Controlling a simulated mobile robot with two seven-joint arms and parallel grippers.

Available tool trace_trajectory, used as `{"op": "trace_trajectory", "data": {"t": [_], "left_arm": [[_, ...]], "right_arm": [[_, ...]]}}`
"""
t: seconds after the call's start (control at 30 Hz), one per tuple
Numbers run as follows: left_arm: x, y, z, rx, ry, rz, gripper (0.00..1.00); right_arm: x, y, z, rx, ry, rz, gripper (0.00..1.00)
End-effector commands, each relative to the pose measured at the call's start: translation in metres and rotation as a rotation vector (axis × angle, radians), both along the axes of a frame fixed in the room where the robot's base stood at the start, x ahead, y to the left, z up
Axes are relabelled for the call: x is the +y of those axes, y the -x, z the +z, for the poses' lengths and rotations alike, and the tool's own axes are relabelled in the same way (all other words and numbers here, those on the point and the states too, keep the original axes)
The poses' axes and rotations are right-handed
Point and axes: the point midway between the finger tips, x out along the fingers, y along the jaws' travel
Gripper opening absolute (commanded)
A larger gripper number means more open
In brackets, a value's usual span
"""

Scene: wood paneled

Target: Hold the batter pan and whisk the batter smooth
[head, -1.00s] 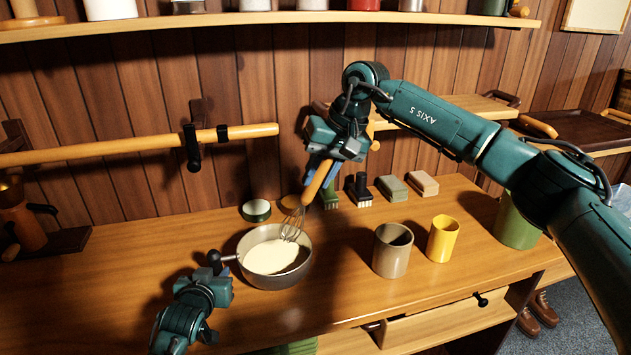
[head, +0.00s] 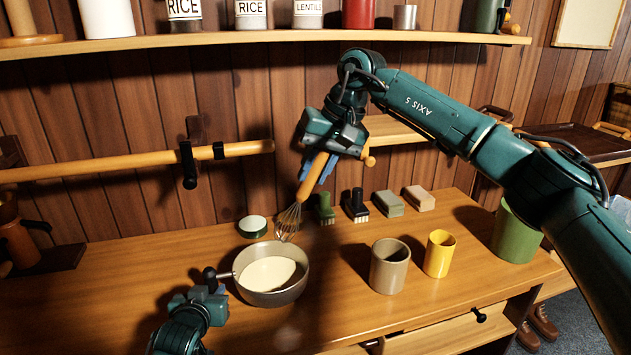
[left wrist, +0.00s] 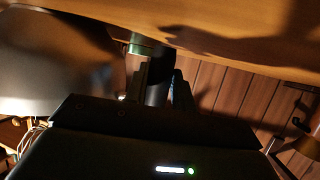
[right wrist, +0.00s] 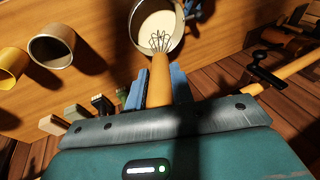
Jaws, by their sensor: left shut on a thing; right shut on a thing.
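The grey batter pan (head: 302,286) stands on the wooden counter with pale batter (head: 268,272) in it. My left gripper (head: 218,280) is at the pan's left side, shut on its handle (head: 224,275); the left wrist view is dark and the grip is hard to make out there. My right gripper (head: 323,165) is shut on the whisk's wooden handle (head: 313,190). The whisk's wire head (head: 288,221) hangs tilted at the pan's back right rim, and in the right wrist view the wires (right wrist: 160,42) overlap the near rim of the pan (right wrist: 178,45). Whether they touch the batter I cannot tell.
A taupe cup (head: 389,268) and a yellow cup (head: 439,254) stand right of the pan. A small round lidded tin (head: 252,227), brushes (head: 355,205) and blocks (head: 388,204) sit behind. A wooden rail (head: 100,166) runs along the wall at left. The front counter is clear.

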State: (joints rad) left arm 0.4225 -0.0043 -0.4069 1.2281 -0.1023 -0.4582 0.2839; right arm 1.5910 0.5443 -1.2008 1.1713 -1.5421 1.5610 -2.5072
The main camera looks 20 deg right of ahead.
Motion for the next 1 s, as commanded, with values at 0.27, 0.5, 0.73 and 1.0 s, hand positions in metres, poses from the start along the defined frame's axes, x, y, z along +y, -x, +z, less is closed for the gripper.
{"op": "trace_trajectory", "data": {"t": [0.27,0.5,0.73,1.0], "left_arm": [[0.001,0.001,-0.0036,0.007,-0.005,0.001,0.03],[0.001,0.001,-0.0036,0.007,-0.005,0.001,0.26],[0.0008,0.0007,-0.0026,0.004,-0.003,0.0,0.45],[0.0005,0.0004,-0.0016,0.003,-0.002,0.001,0.51]], "right_arm": [[0.0,0.0001,0.0052,0.0,0.0,0.0,0.0],[0.0,0.0002,0.0048,0.0,0.0,0.0,0.0],[-0.0001,0.0002,0.0048,0.0,0.0,0.0,0.0],[-0.0001,0.0002,0.0048,0.0,0.0,0.0,0.0]]}}
